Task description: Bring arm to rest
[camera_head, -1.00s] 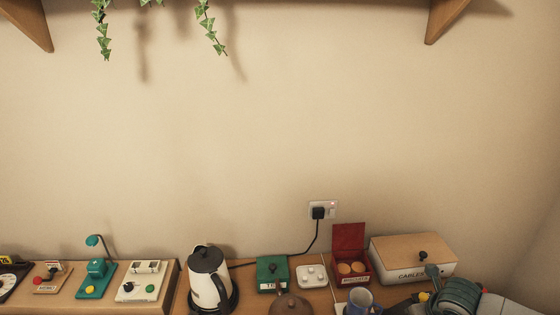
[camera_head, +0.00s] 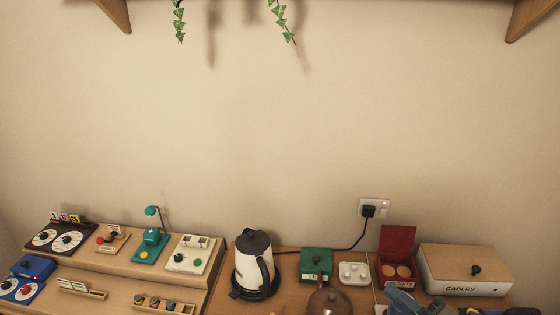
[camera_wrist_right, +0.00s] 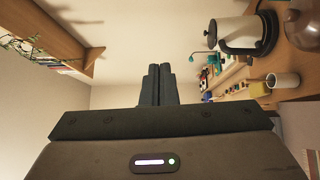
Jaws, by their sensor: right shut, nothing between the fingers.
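My right gripper (camera_head: 402,299) shows at the bottom edge of the head view, in front of the red box. Only its grey-blue front end is in frame; the rest is cut off. In the right wrist view its two dark fingers (camera_wrist_right: 157,84) lie side by side, shut, with nothing between them. They stand clear of the furniture, with plain wall behind them. My left gripper is in neither view.
A white and black kettle (camera_head: 254,265), a green box (camera_head: 315,262), an open red box (camera_head: 397,272) and a cables box (camera_head: 466,270) stand along the wall. Desk items (camera_head: 150,237) fill the left. The wall above is bare below hanging ivy (camera_head: 280,20).

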